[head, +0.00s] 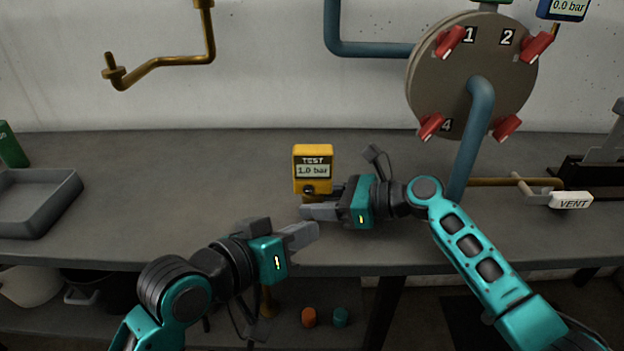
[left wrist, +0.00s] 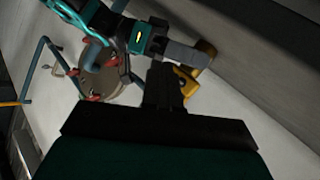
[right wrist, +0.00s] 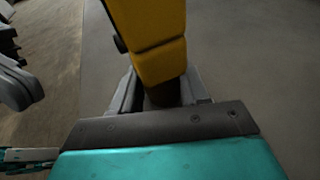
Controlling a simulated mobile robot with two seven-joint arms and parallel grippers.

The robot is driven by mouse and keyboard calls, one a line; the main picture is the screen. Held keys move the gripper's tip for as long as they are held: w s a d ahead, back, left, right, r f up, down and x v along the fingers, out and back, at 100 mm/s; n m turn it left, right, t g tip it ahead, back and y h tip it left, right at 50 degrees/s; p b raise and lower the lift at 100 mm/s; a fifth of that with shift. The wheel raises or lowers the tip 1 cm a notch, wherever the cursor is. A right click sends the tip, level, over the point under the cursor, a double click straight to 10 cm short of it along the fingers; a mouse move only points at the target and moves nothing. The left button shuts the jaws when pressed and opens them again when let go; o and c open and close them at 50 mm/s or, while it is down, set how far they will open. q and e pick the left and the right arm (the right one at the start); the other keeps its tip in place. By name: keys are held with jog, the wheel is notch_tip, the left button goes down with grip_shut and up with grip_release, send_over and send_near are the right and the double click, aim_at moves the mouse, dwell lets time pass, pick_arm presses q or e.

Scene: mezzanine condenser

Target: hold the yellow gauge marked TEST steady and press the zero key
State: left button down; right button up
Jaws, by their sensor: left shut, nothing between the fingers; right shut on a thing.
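The yellow gauge (head: 313,158) marked TEST stands upright at the middle of the bench, and its display reads 1.0 bar. A dark round key (head: 308,189) shows on its front below the display. My right gripper (head: 318,211) is shut on the lower part of the gauge. In the right wrist view the yellow body (right wrist: 150,35) rises from between the fingers. My left gripper (head: 312,230) is shut and empty, in front of and below the gauge, apart from it. In the left wrist view the gauge (left wrist: 187,85) is partly hidden behind the grippers.
A round plate (head: 455,90) with red numbered handles and blue pipes stands at the back right. A VENT handle (head: 571,200) is at right. A grey tray (head: 35,205) lies at left. A brass pipe (head: 170,62) hangs on the wall. The bench between tray and gauge is clear.

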pick_arm(q)
send_near(323, 194)
jog(key=shift+w+d+f, duration=0.35)
jog(key=shift+w+d, duration=0.1)
jog(key=shift+d, duration=0.3)
jog(key=shift+w+d+f, duration=0.3)
jog(key=shift+w+d, duration=0.15)
jog(key=shift+d, duration=0.3)
dwell(0.8)
jog(key=shift+w, duration=0.45)
jog(key=shift+w, duration=0.2)
dwell(0.4)
jog(key=shift+s, duration=0.65)
jog(key=shift+s, duration=0.1)
jog(key=s, duration=0.6)
